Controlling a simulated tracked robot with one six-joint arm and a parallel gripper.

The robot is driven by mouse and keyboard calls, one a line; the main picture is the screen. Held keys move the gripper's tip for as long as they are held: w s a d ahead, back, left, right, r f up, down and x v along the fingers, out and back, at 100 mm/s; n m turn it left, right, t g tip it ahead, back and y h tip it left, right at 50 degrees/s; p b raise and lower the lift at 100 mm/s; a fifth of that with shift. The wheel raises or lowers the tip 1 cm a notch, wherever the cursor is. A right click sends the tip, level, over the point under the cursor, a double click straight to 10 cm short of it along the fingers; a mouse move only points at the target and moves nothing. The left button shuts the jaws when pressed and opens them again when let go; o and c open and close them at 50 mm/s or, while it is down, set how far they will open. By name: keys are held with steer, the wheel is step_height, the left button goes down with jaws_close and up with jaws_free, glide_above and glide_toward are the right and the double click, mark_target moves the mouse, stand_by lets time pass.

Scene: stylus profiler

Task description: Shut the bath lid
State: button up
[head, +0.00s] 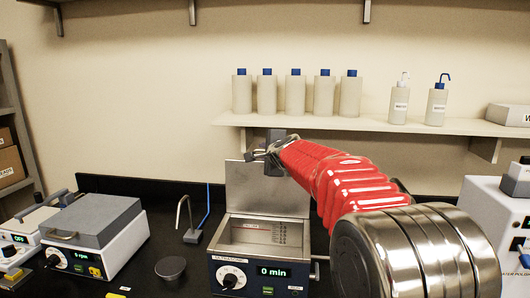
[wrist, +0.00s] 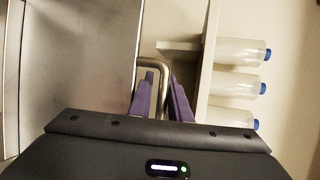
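The bath (head: 264,262) stands on the bench in the head view, with a grey metal tank, a dark front panel, a dial and a "0 min" display. Its lid (head: 262,191) stands upright at the back, so the tank is uncovered. In the wrist view the lid (wrist: 82,62) is the grey panel at left. A bent metal handle (wrist: 152,62) runs between the two purple fingers of my gripper (wrist: 161,85), which look closed on it with a narrow gap. In the head view my gripper (head: 262,152) is at the lid's top edge, partly hidden by my arm.
A shelf (head: 375,123) with several blue-capped bottles (head: 295,93) is behind my gripper. A grey-topped hotplate-like box (head: 95,235) stands left of the bath. A bent tube stand (head: 192,235) and a small dark dish (head: 170,267) lie between them.

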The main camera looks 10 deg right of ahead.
steer(key=shift+c, duration=0.2)
jaws_close()
steer(key=shift+f, duration=0.1)
steer(key=shift+s, duration=0.15)
